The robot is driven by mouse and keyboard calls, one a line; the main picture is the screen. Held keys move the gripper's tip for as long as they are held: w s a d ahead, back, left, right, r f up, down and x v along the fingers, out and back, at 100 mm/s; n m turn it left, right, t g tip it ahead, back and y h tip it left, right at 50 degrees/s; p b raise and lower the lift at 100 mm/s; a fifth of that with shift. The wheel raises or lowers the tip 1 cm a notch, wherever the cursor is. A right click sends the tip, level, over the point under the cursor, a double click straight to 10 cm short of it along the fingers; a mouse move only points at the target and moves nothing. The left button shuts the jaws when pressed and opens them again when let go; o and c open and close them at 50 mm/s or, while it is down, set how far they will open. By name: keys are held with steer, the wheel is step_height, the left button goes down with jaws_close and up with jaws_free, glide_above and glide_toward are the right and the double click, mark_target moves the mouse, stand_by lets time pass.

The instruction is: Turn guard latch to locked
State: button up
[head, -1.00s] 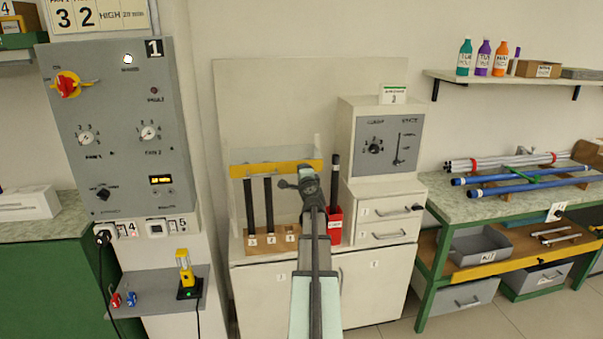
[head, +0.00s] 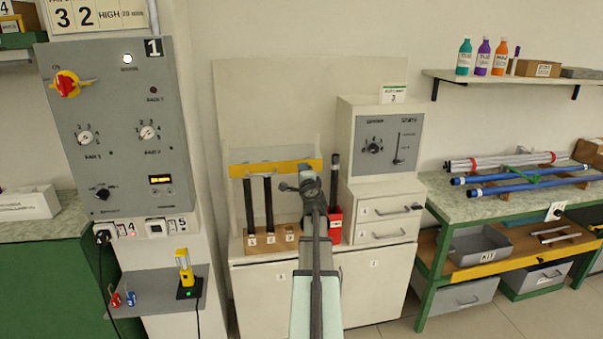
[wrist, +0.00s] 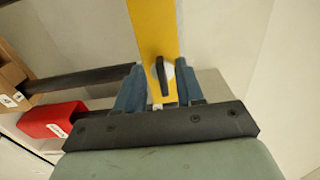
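The yellow guard bar (head: 262,170) runs across the clear guard in front of the upright rods. It also shows in the wrist view (wrist: 153,32). The guard latch (wrist: 162,76) is a small dark lever on a pale round base at the bar's end. In the wrist view the lever lies roughly along the bar, slightly tilted. My gripper (wrist: 157,82) is open, with one blue finger on each side of the latch and visible gaps to the lever. In the head view my gripper (head: 296,187) and wrist cover the bar's right end, and the latch cannot be made out.
Black rods (head: 250,207) stand in a wooden block (head: 262,243) below the guard. A red bin (head: 336,226) with a dark rod stands close to my wrist's right. A cabinet with a control panel (head: 372,160) stands farther right.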

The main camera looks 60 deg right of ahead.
steer(key=v, duration=1.1)
steer(key=shift+s+a, duration=0.2)
steer(key=s+a+f+n+g+y, duration=0.1)
steer(key=a+f+n+g+y, duration=0.4)
steer(key=a+f, duration=0.65)
steer(key=s+a+f+n+g+y, duration=0.2)
steer(key=a+f+n+y, duration=0.35)
steer(key=f, duration=1.05)
steer(key=s+a+f+n+g+y, duration=0.1)
steer(key=a+f+n+g+y, duration=0.25)
steer(key=a+f+n, duration=0.6)
steer(key=s+a+f+n+g, duration=0.2)
steer(key=s+a+f, duration=0.3)
steer(key=a+f, duration=0.3)
steer(key=s+a+f+n+g, duration=0.2)
steer(key=s+a+f+g, duration=0.2)
steer(key=a, duration=1.1)
steer(key=s+a+f+n+g+h, duration=0.1)
steer(key=s+a+f+n+g, duration=0.1)
steer(key=s+a+f, duration=0.6)
steer(key=a+f+g, duration=0.1)
steer(key=a+f, duration=0.3)
steer(key=shift+s+a+f+n, duration=0.15)
steer(key=shift+f+n, duration=0.05)
steer(key=shift+n, duration=0.2)
